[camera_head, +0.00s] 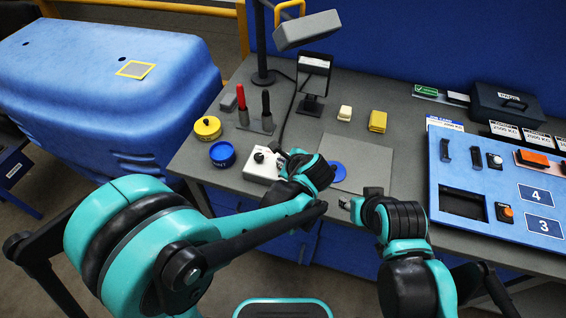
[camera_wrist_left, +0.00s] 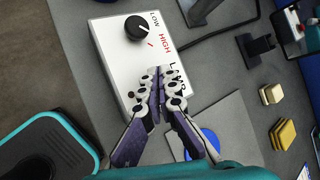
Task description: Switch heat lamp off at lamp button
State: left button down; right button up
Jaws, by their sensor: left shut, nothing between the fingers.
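The white lamp control box (camera_head: 257,172) sits on the grey bench, left of centre. In the left wrist view the box (camera_wrist_left: 113,62) carries a black knob (camera_wrist_left: 138,27) and the words LOW, HIGH and LAMP. My left gripper (camera_head: 281,154) is shut and empty, over the box's right part. In the left wrist view its fingertips (camera_wrist_left: 158,76) meet beside the lettering. I cannot make out the lamp button; the fingers cover that part of the box. The grey lamp head (camera_head: 306,29) hangs above; no glow shows. My right gripper (camera_head: 350,205) is by the bench's front edge.
A yellow tin (camera_head: 207,128) and a blue tin (camera_head: 222,154) stand left of the box. Red and black markers (camera_head: 241,97) stand behind it. A blue disc (camera_head: 337,171) lies on a grey mat (camera_head: 365,155). A blue panel (camera_head: 475,180) occupies the right.

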pick_arm(q)
notch_tip(320, 180, up, 6)
jog(key=p, duration=0.4)
jog(key=shift+f, duration=0.15)
jog(key=shift+a, duration=0.1)
jog(key=s+a+n+g+h+b, duration=0.1)
jog(key=s+a+n+h+b, duration=0.2)
jog(key=s+a+n, duration=1.4)
jog(key=n+b, duration=0.1)
jog(key=n, duration=0.4)
jog(key=shift+s+a+r+h, duration=0.2)
jog(key=shift+s+r+h, duration=0.05)
jog(key=shift+r+h, duration=0.15)
jog(key=shift+f, duration=0.1)
dwell(0.7)
